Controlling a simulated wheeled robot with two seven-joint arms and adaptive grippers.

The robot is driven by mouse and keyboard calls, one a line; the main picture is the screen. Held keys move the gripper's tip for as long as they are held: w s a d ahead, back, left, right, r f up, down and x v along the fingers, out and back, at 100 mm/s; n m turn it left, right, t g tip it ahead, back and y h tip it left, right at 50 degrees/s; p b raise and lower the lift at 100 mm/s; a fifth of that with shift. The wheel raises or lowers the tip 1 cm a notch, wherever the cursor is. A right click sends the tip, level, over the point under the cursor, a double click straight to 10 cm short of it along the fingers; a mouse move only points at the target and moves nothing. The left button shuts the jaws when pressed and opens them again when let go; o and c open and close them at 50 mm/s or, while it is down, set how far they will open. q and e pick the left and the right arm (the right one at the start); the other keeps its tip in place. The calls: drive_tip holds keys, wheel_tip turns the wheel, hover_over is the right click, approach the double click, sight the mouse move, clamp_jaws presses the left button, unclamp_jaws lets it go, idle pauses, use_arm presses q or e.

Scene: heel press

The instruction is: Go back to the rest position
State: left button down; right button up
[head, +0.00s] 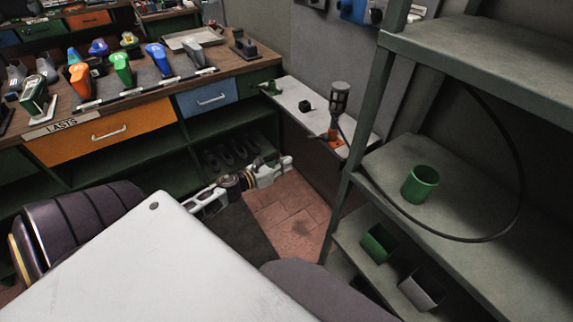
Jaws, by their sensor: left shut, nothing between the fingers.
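My left gripper (280,166) is small in the head view, beyond my white body panel, at the far end of my white and dark wrist. It is shut and holds nothing. It hangs over the floor between the workbench and the side ledge, apart from the objects on them. Its fingertips are too small to make out well. My right gripper is not in view. A press-like tool with a grey head and orange base (333,139) stands upright on the light ledge (296,92) beyond the left gripper.
The workbench (228,68) at upper left carries several coloured lasts. Under it are an orange drawer (108,131), a blue drawer (207,98) and open shelves. A metal rack (470,232) on the right holds a green cup (420,184) and bins. Tiled floor (292,212) is clear between them.

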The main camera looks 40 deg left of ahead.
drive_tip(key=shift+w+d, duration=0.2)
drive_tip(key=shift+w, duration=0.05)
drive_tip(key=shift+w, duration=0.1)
